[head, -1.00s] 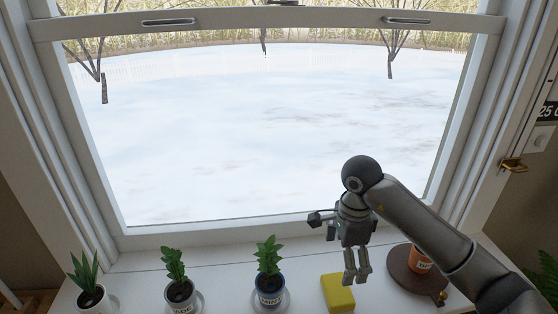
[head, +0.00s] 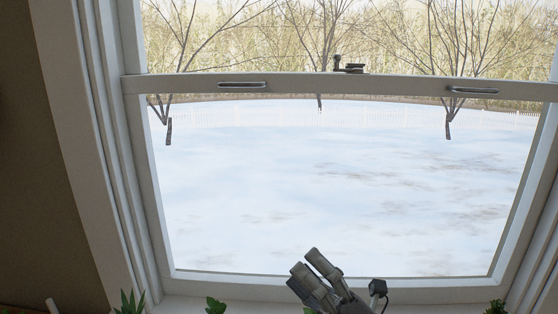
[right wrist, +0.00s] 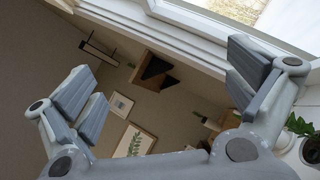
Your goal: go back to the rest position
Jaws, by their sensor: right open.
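My right gripper (head: 315,278) is at the bottom middle of the head view, raised in front of the lower window pane, with its fingers pointing up and to the left. In the right wrist view my right gripper (right wrist: 165,92) has its two fingers wide apart with nothing between them. My left gripper is in neither view.
The window (head: 330,190) fills most of the head view. Tops of potted plants (head: 130,303) show along its bottom edge; the sill is mostly out of view. The right wrist view shows a white pot (right wrist: 311,150), a wall picture (right wrist: 134,142) and wall shelves.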

